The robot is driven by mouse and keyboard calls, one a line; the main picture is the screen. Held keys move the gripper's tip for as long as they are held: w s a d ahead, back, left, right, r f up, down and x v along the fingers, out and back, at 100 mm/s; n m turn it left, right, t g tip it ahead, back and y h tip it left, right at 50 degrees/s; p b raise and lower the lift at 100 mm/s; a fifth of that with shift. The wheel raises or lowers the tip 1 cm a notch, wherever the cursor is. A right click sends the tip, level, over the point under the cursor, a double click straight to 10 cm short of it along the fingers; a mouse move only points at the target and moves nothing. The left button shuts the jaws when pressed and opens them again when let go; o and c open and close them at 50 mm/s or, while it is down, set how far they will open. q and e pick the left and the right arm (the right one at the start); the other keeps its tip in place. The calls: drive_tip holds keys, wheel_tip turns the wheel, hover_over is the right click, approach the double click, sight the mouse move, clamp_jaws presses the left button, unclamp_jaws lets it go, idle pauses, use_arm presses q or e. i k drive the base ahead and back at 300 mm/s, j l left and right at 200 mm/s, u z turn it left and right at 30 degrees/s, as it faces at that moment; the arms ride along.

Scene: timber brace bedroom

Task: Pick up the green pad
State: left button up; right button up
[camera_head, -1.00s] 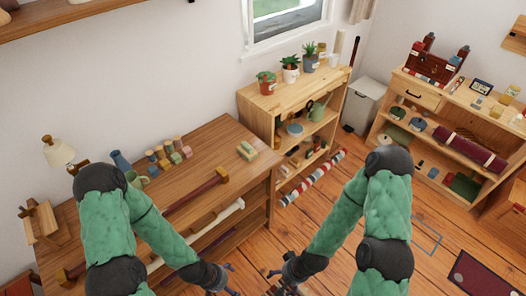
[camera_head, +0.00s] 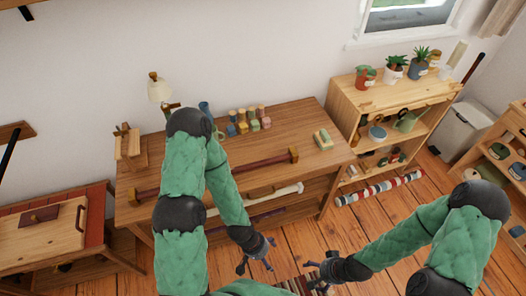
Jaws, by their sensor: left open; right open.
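A small pale green and yellowish block (camera_head: 323,139) lies on the right end of the brown wooden table (camera_head: 303,119). It is the closest match to the green pad, but it is too small to be sure. My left gripper (camera_head: 257,262) is open and empty in front of the table, low in the view. My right gripper (camera_head: 314,268) is open and empty to the right of it, also in front of the table. Both are well apart from the block.
Several coloured pegs (camera_head: 243,124), a lamp (camera_head: 159,88) and a dark red bar (camera_head: 270,160) are on the table. A shelf with potted plants (camera_head: 395,66) stands to the right. A wooden bench (camera_head: 40,238) stands at left. A striped roll (camera_head: 380,189) lies by the shelf.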

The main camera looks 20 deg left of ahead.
sight(323, 139)
drive_tip(key=i+l, duration=0.2)
drive_tip(key=l, duration=0.15)
drive_tip(key=i+l+u, duration=0.15)
drive_tip(key=l, duration=0.25)
drive_tip(key=i+l, duration=0.25)
drive_tip(key=l, duration=0.15)
drive_tip(key=i+l+u, duration=0.15)
drive_tip(key=l, duration=0.2)
drive_tip(key=i, duration=0.05)
